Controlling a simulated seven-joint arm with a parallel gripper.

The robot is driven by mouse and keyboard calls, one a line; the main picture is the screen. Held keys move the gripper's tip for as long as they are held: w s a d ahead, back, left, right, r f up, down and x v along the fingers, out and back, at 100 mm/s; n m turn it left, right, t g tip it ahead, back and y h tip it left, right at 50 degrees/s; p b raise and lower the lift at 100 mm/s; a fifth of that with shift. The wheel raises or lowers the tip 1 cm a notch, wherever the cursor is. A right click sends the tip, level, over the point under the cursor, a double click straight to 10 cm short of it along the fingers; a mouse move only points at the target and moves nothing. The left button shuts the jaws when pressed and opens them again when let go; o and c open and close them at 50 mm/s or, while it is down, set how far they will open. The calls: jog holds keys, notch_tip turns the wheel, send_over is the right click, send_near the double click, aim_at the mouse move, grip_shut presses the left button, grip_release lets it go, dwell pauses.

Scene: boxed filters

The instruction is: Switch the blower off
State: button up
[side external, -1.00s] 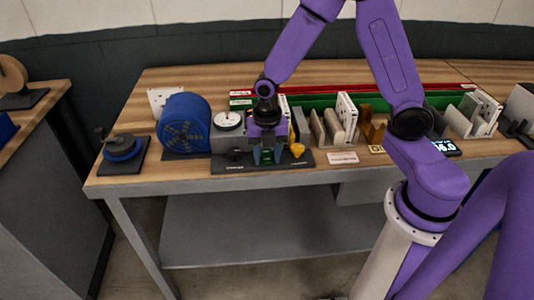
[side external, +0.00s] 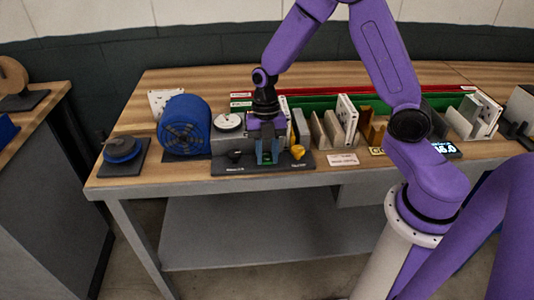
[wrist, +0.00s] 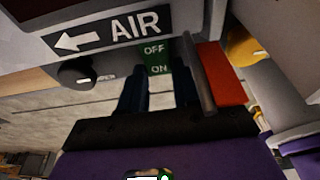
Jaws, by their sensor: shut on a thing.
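The blower is a blue drum (side external: 185,126) with a dark grille at the left of the bench. To its right is a dark control base (side external: 226,169) at the front edge. My gripper (side external: 267,158) points down at this base. In the wrist view my fingers (wrist: 160,92) stand on both sides of a green switch (wrist: 155,57) marked OFF above and ON below. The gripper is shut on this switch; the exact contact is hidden. I cannot tell its setting. Beside the fingers are a grey bar and a red block (wrist: 222,72).
A dark knob (wrist: 77,73) is left of the switch, under an AIR arrow label (wrist: 105,35). A yellow knob (side external: 297,152) is close on the right. A white dial gauge (side external: 228,121) stands behind. Racks with filters (side external: 346,118) fill the right; a blue disc (side external: 122,150) lies far left.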

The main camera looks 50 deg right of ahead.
jog(key=o, duration=1.1)
jog(key=shift+c, duration=0.2)
jog(key=v, duration=1.7)
jog(key=shift+r, duration=0.25)
jog(key=s+a+f+m+t, duration=0.1)
jog(key=s+a+f+m, duration=0.1)
jog(key=s+m, duration=0.5)
jog(key=s+a+f+m+t+h, duration=0.1)
jog(key=s+m, duration=0.6)
jog(key=s, duration=1.1)
jog(key=shift+s+a+f+h, duration=0.25)
jog(key=shift+a+f, duration=0.2)
jog(key=shift+f, duration=0.55)
